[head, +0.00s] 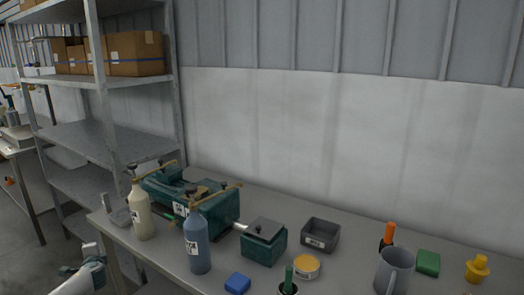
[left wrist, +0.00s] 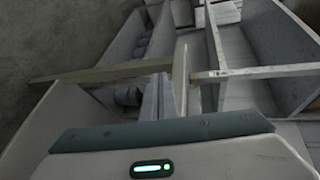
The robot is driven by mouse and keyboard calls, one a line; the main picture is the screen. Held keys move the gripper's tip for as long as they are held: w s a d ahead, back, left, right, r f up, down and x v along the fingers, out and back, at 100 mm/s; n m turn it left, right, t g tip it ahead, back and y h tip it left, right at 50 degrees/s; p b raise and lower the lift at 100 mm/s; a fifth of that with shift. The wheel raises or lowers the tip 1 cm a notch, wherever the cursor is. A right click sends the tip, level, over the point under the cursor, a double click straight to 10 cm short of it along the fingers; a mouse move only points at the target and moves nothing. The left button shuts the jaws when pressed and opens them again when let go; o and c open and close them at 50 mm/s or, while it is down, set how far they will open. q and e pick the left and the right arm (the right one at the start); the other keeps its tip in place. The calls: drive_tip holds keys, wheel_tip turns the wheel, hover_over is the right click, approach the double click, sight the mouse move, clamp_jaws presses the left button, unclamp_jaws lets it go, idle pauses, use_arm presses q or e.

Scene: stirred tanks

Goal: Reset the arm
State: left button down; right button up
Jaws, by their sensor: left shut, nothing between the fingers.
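My left gripper (head: 90,250) is at the bottom left of the head view, low beside the left end of the workbench (head: 365,234). It is shut and holds nothing. In the left wrist view its fingers (left wrist: 166,96) are together at the middle, in front of what look like shelves and a grey floor. It touches no object that I can see. My right gripper is in neither view.
The bench carries a green tank machine (head: 215,214), a cream bottle (head: 140,212), a blue bottle (head: 197,243), a green box (head: 263,243), a grey tray (head: 320,236) and a grey mug (head: 394,270). A metal shelf unit (head: 95,140) stands at left.

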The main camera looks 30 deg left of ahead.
use_arm(q)
drive_tip(key=s+d+f+g+h, duration=0.25)
drive_tip(key=s+f+h, duration=0.25)
drive_tip(key=s+f, duration=2.1)
drive_tip(key=s+d+f+n+g+h, duration=0.1)
drive_tip(key=s+d+f+h, duration=0.15)
drive_tip(key=d+f, duration=0.65)
drive_tip(key=s+d+f+h, duration=0.1)
drive_tip(key=s+d+f, duration=0.35)
drive_tip(key=d, duration=0.85)
drive_tip(key=s+d+f+n+g+h, duration=0.1)
drive_tip(key=s+d+f, duration=0.1)
drive_tip(key=d+f, duration=0.75)
drive_tip(key=s+d+f+n+h, duration=0.1)
drive_tip(key=d+f+h, duration=0.1)
drive_tip(key=d, duration=1.6)
drive_tip(key=s+d+f+n+h, duration=0.1)
drive_tip(key=d+f+h, duration=0.1)
drive_tip(key=d, duration=1.7)
drive_tip(key=shift+s+d+f, duration=0.25)
drive_tip(key=shift+f, duration=0.25)
